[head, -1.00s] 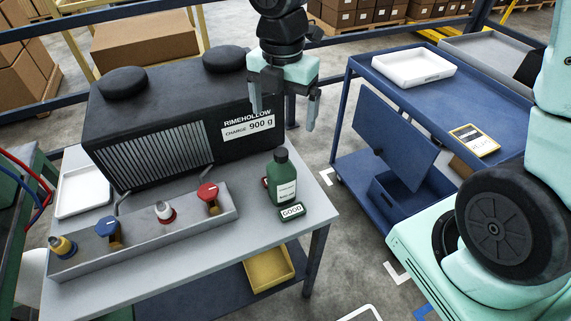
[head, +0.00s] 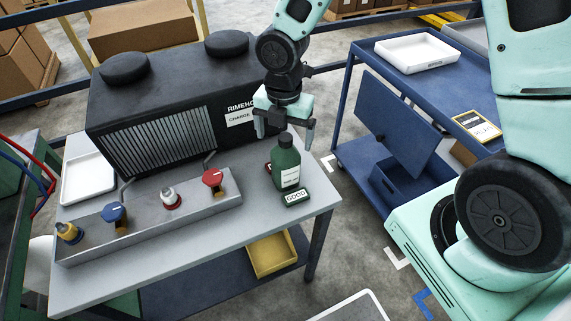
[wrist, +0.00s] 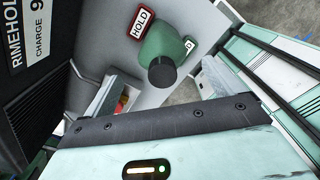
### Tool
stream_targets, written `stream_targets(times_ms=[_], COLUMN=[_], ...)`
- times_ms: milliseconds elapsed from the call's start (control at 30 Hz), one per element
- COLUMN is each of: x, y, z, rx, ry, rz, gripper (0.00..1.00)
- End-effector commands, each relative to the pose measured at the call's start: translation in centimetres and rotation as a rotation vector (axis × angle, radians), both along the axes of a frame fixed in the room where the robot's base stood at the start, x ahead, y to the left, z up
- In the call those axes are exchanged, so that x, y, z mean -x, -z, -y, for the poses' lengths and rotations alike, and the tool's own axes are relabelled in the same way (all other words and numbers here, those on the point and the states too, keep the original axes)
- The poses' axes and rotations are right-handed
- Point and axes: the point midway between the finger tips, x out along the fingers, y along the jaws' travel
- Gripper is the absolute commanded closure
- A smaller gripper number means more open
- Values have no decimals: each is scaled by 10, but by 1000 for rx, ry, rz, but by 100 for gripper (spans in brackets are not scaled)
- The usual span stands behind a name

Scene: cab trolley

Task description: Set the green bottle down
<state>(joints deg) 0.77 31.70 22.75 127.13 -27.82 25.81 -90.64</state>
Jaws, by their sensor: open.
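The green bottle (head: 286,160) has a dark cap and a white label. It stands upright on the grey table near its right end, beside a small GOOD block (head: 297,197). My gripper (head: 285,137) is open and points down at the bottle's top, its fingers apart near cap height. In the wrist view the bottle (wrist: 170,42) is seen from above, with its cap toward the gap between the open fingers (wrist: 163,88). Nothing is held. A red-edged HOLD sign (wrist: 141,21) lies beside the bottle there; a second label is partly hidden by it.
The black RIMEHOLLOW unit (head: 170,110) stands close left of my gripper. A grey rack (head: 150,222) with several coloured valves lies in front of it. A white tray (head: 88,180) is at the table's left. A blue trolley (head: 440,85) stands to the right across a gap.

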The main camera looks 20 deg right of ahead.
Motion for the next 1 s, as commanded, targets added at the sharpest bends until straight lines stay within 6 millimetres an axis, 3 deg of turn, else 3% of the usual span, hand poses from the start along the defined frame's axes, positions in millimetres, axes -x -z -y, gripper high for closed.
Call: stream_targets(times_ms=[300, 633, 933, 967, 1000], x=[2, 2, 2, 1, 1], y=[43, 49, 49, 48, 48], z=[3, 3, 3, 3, 3], rx=[1, -1, 0, 0, 0], ry=[-2, 1, 1, 0, 0], rz=[-4, -1, -1, 0, 0], gripper=[7, 9, 93, 100, 100])
